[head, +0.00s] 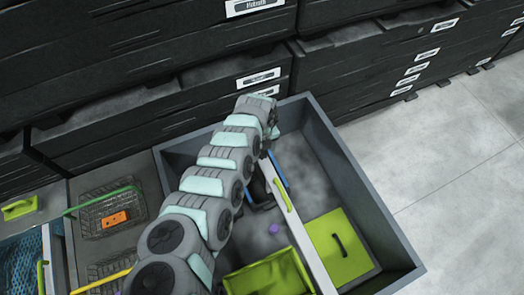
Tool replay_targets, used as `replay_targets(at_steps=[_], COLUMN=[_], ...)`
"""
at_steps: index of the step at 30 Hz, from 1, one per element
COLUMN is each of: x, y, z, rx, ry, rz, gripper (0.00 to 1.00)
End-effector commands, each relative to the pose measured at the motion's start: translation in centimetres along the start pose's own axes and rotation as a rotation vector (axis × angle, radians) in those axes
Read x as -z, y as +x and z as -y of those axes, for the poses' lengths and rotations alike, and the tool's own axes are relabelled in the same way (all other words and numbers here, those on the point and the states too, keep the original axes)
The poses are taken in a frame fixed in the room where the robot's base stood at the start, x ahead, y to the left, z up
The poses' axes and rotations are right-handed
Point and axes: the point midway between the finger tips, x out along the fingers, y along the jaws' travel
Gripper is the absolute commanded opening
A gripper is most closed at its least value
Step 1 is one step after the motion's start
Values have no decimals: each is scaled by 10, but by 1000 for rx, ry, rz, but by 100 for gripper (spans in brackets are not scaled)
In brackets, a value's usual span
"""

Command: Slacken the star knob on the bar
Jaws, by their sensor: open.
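A pale bar (308,245) runs lengthwise through a large grey open box, with a lime strip (283,196) on it near its far end. My arm reaches over the box from the lower left. My gripper (262,204) is the dark shape beside the bar's far part, partly hidden behind my arm, and it is open. I cannot make out a star knob for certain. A small purple thing (274,228) lies just nearer than the gripper, left of the bar. I cannot tell whether the gripper touches anything.
The grey box (372,208) holds a lime bin (265,278), a lime panel with a dark handle (341,247) and a blue part (279,169). Wire baskets (103,213) stand left. Dark drawers (130,75) rise behind; floor (465,180) at right is clear.

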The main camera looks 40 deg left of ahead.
Motion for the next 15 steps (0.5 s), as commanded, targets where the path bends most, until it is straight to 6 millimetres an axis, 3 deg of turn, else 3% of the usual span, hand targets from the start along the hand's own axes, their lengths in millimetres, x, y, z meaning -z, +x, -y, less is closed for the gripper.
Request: replay_targets(at_steps=[11,15], x=[-1,-1], y=[5,5], z=[-1,-1], rx=[-1,-1], ry=[-1,-1], rz=[2,2], gripper=[64,54])
